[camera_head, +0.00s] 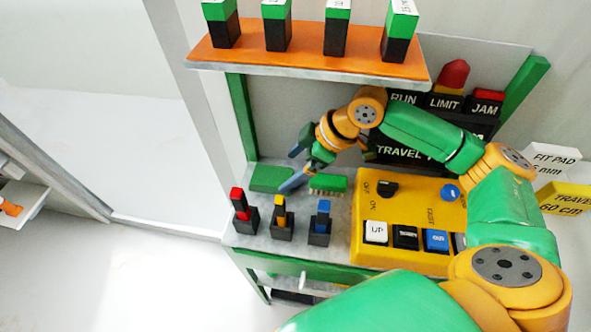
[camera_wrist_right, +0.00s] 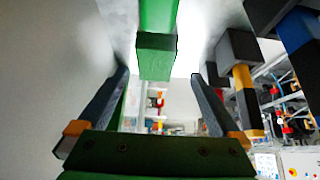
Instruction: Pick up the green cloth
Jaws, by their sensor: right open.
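The green cloth (camera_head: 271,178) lies flat at the back left of the grey bench top, close to the bench's left edge. My right gripper (camera_head: 290,168) is open, with its fingers pointing left toward the cloth. The fingertips are at or just above the cloth's right side; I cannot tell whether they touch it. In the right wrist view the two fingers (camera_wrist_right: 162,100) stand apart with nothing clamped. A green block-like shape shows between and beyond them; I cannot tell if it is the cloth. My left gripper is out of view.
A green brush (camera_head: 327,184) lies just right of the cloth. Red (camera_head: 238,203), yellow (camera_head: 280,212) and blue (camera_head: 321,219) pegs stand in black bases in front. A yellow control panel (camera_head: 400,257) is to the right. An orange shelf (camera_head: 300,61) with green-black blocks hangs above.

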